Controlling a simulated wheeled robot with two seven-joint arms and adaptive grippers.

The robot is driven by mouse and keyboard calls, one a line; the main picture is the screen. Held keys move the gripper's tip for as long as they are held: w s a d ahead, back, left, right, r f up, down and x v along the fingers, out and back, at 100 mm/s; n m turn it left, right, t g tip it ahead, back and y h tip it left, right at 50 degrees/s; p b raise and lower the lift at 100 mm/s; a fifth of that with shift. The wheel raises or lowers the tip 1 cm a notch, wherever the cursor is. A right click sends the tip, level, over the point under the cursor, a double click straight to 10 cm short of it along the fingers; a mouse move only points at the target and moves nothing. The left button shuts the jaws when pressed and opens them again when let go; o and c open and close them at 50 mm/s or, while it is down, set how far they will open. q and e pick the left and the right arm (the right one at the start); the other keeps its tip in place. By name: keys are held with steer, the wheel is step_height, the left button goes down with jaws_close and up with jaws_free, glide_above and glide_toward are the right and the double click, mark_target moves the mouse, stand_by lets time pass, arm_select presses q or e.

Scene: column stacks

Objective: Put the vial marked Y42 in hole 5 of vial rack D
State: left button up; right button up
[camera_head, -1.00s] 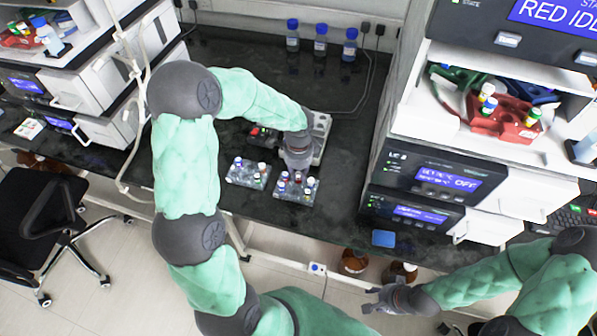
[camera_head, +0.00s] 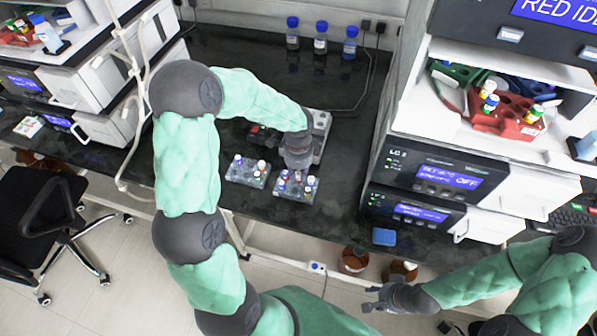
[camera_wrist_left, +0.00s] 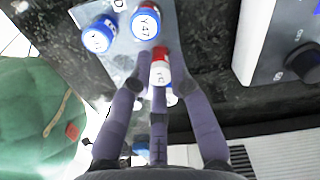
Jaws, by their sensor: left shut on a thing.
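My left gripper (camera_head: 298,168) points down over the back of the right-hand vial rack (camera_head: 283,192). In the left wrist view its fingers (camera_wrist_left: 158,85) are shut on a red-capped vial (camera_wrist_left: 161,70); the marking on it is too small to read surely. This rack's grey top (camera_wrist_left: 122,45) carries a blue-capped vial marked Y47 (camera_wrist_left: 146,22) and another blue-capped vial (camera_wrist_left: 98,35). The fingers hide the held vial's lower part, so I cannot tell whether it sits in a hole. My right gripper (camera_head: 380,298) is open and empty, away from the bench.
A second vial rack (camera_head: 234,177) with several vials stands just left. A grey device (camera_head: 321,135) stands behind my left gripper. Blue-capped bottles (camera_head: 320,40) stand at the back. Stacked instruments (camera_head: 432,178) bound the right side; the bench between has free room.

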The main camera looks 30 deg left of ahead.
arm_select(q)
steer(key=shift+f, duration=0.15)
steer(key=o, duration=1.2)
steer(key=shift+r+p, duration=2.5)
steer(key=shift+r, duration=0.5)
